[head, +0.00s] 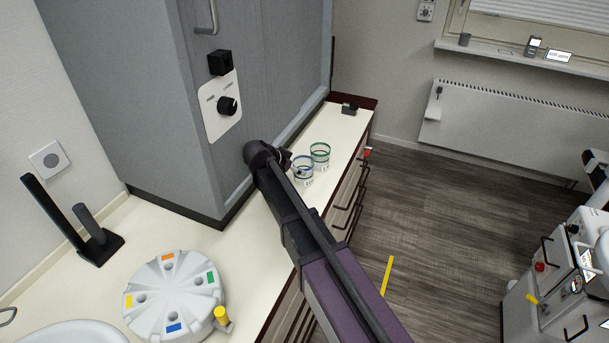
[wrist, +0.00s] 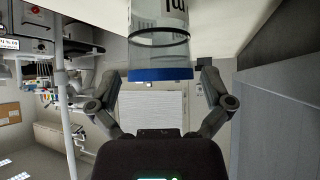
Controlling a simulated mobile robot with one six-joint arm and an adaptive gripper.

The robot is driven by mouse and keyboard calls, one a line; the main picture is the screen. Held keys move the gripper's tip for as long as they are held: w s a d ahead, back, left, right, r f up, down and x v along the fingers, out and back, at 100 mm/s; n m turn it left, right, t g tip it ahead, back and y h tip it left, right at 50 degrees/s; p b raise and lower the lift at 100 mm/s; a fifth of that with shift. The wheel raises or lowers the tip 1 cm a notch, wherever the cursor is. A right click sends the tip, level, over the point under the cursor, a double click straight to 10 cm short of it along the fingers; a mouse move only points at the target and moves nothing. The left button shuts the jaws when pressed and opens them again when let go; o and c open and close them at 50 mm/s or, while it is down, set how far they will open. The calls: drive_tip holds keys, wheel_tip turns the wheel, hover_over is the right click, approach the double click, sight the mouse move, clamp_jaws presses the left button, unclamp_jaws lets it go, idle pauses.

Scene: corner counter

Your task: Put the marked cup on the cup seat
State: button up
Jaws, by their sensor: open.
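A clear cup with a blue rim (head: 303,165) stands on the counter, partly behind my arm in the head view. In the wrist view the blue-rimmed cup (wrist: 160,45) appears upside down, with dark lettering on its side. My gripper (wrist: 161,76) is open, with one finger on each side of the blue rim and a visible gap at both sides. In the head view my gripper (head: 286,159) is mostly hidden by my arm. A second clear cup with a green rim (head: 320,153) stands just behind. I cannot tell which thing is the cup seat.
A white round holder (head: 172,290) with coloured tabs sits on the near counter, a yellow peg (head: 221,316) at its edge. A black stand (head: 97,246) is at left. The tall grey cabinet (head: 270,80) rises close beside my gripper. A small black object (head: 349,108) lies at the counter's far end.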

sight(310, 163)
drive_tip(key=shift+w+f, duration=0.1)
drive_tip(key=shift+b+x, duration=1.7)
drive_tip(key=shift+x, duration=0.8)
drive_tip(key=shift+d, duration=0.15)
drive_tip(key=shift+c, duration=0.2)
drive_tip(key=c, duration=0.9)
drive_tip(key=shift+r, duration=0.3)
wheel_tip(310, 163, up, 4)
drive_tip(key=p, duration=0.4)
drive_tip(key=shift+f, duration=0.2)
drive_tip(key=s+d, duration=0.1)
drive_tip(key=s, duration=0.4)
drive_tip(key=s+d, duration=0.1)
drive_tip(key=s, duration=0.4)
drive_tip(key=s+d+r+p, duration=0.1)
drive_tip(key=s+d, duration=0.1)
drive_tip(key=s, duration=0.3)
drive_tip(key=shift+s, duration=0.25)
